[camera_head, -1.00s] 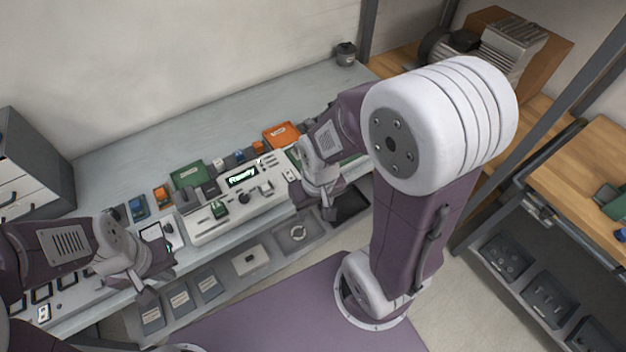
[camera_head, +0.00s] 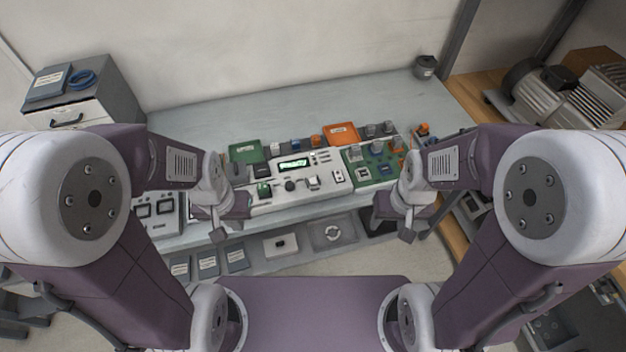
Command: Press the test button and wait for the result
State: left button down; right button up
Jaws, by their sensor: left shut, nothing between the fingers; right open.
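The white test panel (camera_head: 325,183) stands on the workbench in the middle of the head view. Its small lit display (camera_head: 293,163) shows green text that is too small to read surely now. Dark knobs and small buttons sit on its face; I cannot tell which one is the test button. My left gripper (camera_head: 218,235) is shut and empty, in front of the panel's left end. My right gripper (camera_head: 407,235) is open and empty, in front of the green circuit board (camera_head: 372,165) right of the panel. Neither gripper visibly touches the panel.
Green (camera_head: 244,148) and orange (camera_head: 341,133) trays lie behind the panel with several small parts. A drawer cabinet (camera_head: 118,92) stands at the left. A compressor (camera_head: 545,95) is at the right.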

jog(key=shift+a, duration=0.15)
grip_shut()
dwell(1.6)
